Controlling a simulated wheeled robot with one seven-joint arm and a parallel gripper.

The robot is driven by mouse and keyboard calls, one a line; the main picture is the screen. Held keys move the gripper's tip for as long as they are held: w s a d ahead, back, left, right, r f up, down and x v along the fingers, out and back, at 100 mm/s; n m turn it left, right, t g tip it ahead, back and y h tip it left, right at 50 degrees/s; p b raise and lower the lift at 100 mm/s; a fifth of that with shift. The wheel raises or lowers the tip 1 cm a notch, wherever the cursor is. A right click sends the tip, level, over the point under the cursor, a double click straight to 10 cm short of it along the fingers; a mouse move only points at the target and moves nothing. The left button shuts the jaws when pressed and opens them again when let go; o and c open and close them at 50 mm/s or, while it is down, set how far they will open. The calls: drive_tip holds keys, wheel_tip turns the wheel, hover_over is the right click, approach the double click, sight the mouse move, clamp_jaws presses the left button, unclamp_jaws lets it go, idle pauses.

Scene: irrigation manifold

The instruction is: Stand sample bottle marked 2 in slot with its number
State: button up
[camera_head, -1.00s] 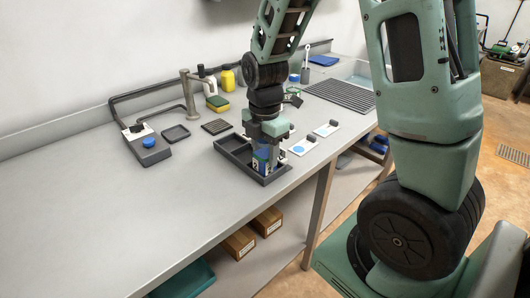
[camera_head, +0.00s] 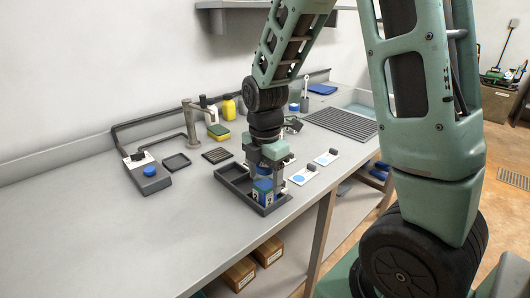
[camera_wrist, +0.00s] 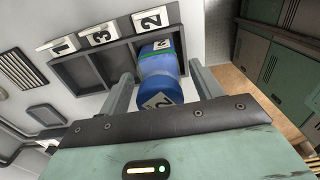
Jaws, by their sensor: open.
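The sample bottle marked 2 (camera_head: 262,190) is blue with a white label. It stands upright in the near right end of the dark slotted tray (camera_head: 227,176). In the wrist view the bottle (camera_wrist: 158,66) sits in the compartment beside the number 2 plate (camera_wrist: 150,20). The 1 plate (camera_wrist: 62,46) and 3 plate (camera_wrist: 100,35) mark the other compartments, which look empty. My gripper (camera_head: 265,177) is over the bottle. In the wrist view my gripper (camera_wrist: 163,80) is open, with one finger on each side of the bottle and gaps between.
A device with a blue button (camera_head: 150,172) stands left. The front left counter is clear.

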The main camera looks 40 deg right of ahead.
wheel_tip(320, 180, up, 10)
drive_tip(key=shift+r+p, duration=0.1)
drive_tip(key=shift+p, duration=0.25)
drive_tip(key=s+a+f+m, duration=0.2)
drive_tip(key=s+a+m, duration=0.3)
drive_tip(key=s+a, duration=0.4)
drive_tip(key=s+a+f+m, duration=0.2)
drive_tip(key=s+a+m, duration=0.3)
drive_tip(key=a, duration=0.8)
drive_tip(key=s, duration=0.3)
drive_tip(key=shift+s+a+f+m+y, duration=0.3)
drive_tip(key=shift+s+m, duration=0.1)
